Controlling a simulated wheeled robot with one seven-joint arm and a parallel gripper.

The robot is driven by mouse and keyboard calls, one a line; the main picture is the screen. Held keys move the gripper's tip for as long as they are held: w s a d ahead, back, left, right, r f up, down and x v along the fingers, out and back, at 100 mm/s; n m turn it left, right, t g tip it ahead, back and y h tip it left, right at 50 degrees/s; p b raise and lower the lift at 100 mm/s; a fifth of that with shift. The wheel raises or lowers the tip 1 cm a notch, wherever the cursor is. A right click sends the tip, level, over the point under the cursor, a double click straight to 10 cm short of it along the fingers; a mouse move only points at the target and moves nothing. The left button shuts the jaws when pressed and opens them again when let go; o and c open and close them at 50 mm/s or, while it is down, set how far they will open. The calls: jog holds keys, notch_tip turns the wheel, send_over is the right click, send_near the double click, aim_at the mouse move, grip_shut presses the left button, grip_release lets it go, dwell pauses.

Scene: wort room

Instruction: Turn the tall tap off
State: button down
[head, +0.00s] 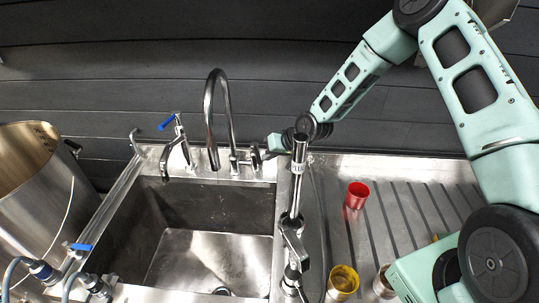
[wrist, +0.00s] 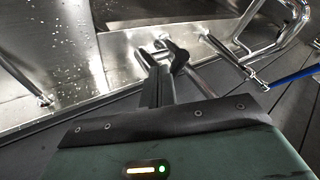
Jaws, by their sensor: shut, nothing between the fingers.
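The tall tap (head: 209,100) is a chrome gooseneck at the back edge of the sink, its spout hanging over the basin. Its side lever (head: 255,157) stands at the right of its base. My gripper (head: 265,153) is low behind the sink's back right corner, close by the lever. In the wrist view my gripper (wrist: 163,58) has its dark fingers together with nothing held. I cannot tell whether they touch the lever. I see no clear water stream under the spout.
A shorter tap with a blue lever (head: 168,122) stands left of the tall tap. A steel column (head: 297,185) rises at the sink's right. A red cup (head: 356,195) and a yellow cup (head: 343,281) stand on the drainboard. A large steel pot (head: 40,200) is at left.

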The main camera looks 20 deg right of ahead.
aim_at(259, 158)
jog(key=a+b, duration=0.3)
jog(key=shift+s+f, duration=0.1)
jog(key=shift+s, duration=0.05)
jog(key=shift+r, duration=0.2)
